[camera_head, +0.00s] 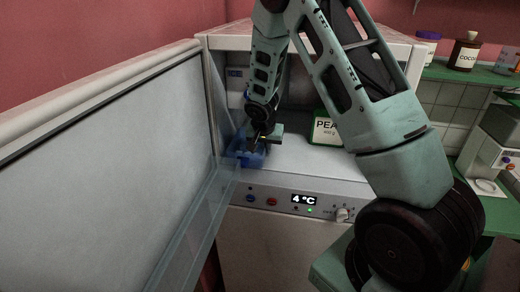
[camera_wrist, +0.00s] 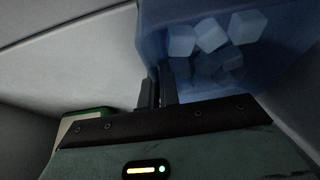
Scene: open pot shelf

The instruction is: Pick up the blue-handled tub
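The translucent blue tub (camera_head: 246,157) stands at the front left of the open fridge compartment, by the door hinge side. In the wrist view the tub (camera_wrist: 210,75) is at the top right, with several pale cubes in it. A separate handle cannot be made out. My gripper (camera_head: 262,142) reaches down to the tub in the head view. In the wrist view its two fingers (camera_wrist: 158,90) are close together at the tub's left edge, with a thin part of the tub between them. The fingertips are partly hidden in shadow.
The fridge door (camera_head: 95,175) is open on the left, with a clear door shelf (camera_head: 195,225) close to the tub. A white pea box with a green edge (camera_head: 328,130) stands to the right inside. The floor between is clear. Jars (camera_head: 465,52) stand on a green shelf.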

